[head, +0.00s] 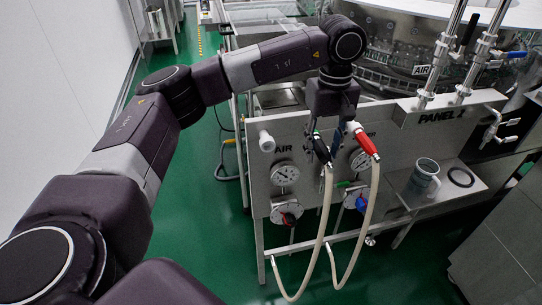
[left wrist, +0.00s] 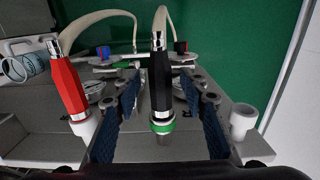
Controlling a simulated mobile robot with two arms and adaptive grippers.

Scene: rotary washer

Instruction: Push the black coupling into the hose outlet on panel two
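The black coupling (head: 321,148) is on a beige hose in front of panel two (head: 400,146). In the left wrist view the black coupling (left wrist: 160,88) has a green ring and metal end towards the camera. My left gripper (head: 331,132) is over it, with its fingers (left wrist: 160,78) on both sides and a gap showing on each side. A white hose outlet (head: 266,141) stands empty to the left by the AIR label; it also shows at the right of the left wrist view (left wrist: 243,118). My right gripper is not in view.
A red coupling (head: 367,142) sits in a white outlet just right of my left gripper. Gauges (head: 285,174) and knobs (head: 286,213) are on the panel below. The two hoses hang in loops.

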